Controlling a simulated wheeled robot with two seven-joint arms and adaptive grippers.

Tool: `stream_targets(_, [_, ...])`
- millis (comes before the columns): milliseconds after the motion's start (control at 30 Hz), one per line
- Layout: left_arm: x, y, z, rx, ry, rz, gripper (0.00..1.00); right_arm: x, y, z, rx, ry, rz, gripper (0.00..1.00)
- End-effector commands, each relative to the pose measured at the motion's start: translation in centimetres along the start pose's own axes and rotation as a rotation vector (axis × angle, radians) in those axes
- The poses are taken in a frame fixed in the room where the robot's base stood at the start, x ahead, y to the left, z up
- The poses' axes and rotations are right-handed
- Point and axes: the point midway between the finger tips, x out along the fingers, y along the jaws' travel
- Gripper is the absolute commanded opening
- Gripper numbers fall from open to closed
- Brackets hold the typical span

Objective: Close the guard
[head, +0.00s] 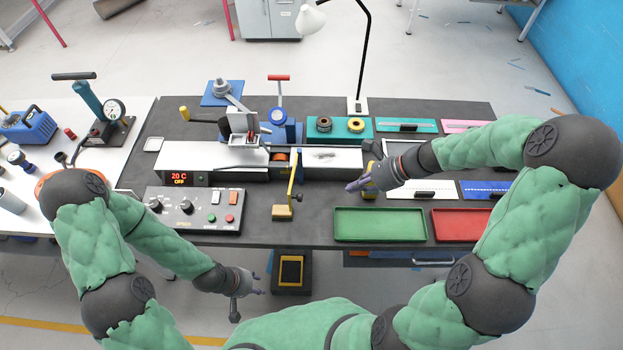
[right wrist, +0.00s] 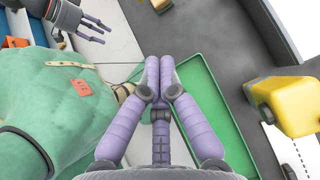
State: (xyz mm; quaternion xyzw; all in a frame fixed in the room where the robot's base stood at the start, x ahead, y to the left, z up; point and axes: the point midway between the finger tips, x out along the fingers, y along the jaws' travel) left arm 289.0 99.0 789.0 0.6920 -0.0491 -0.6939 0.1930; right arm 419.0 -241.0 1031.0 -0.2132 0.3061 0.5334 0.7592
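The sealing machine (head: 215,157) with a long pale bed lies across the dark bench. A grey upright plate (head: 243,124) stands raised over its bed; it may be the guard, but I cannot tell for sure. A yellow lever (head: 292,182) rises at the bed's front edge, with a yellow block (head: 283,212) at its foot. My right gripper (head: 354,187) is right of the lever, apart from it, above the bench near the green tray. In the right wrist view its purple fingers (right wrist: 159,62) are together and empty. My left gripper (head: 258,282) is open and empty, low before the bench front.
A control box (head: 195,210) with knobs and buttons is at the front left. A green tray (head: 380,224) and a red tray (head: 460,225) lie at the front right. A lamp (head: 357,104) stands behind. A yellow object (right wrist: 285,105) is beside my right gripper.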

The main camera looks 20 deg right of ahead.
Motion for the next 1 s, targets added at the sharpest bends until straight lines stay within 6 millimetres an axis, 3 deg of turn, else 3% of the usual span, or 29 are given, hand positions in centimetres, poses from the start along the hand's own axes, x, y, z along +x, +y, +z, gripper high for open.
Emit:
stream_targets(267, [0.6, -0.2, 0.1, 0.0, -0.003, 0.0, 0.4, 2.5, 0.1, -0.1, -0.001, -0.001, 0.005, 0.0])
stream_targets(700, [2.6, -0.9, 0.0, 0.0, -0.001, 0.0, 0.4, 10.6, 0.1, -0.1, -0.002, 0.0, 0.004, 0.0])
stream_targets(1000, [2.8, -1.0, 0.0, 0.0, -0.001, 0.0, 0.4, 12.6, 0.1, 2.6, -0.001, 0.0, 0.002, 0.0])
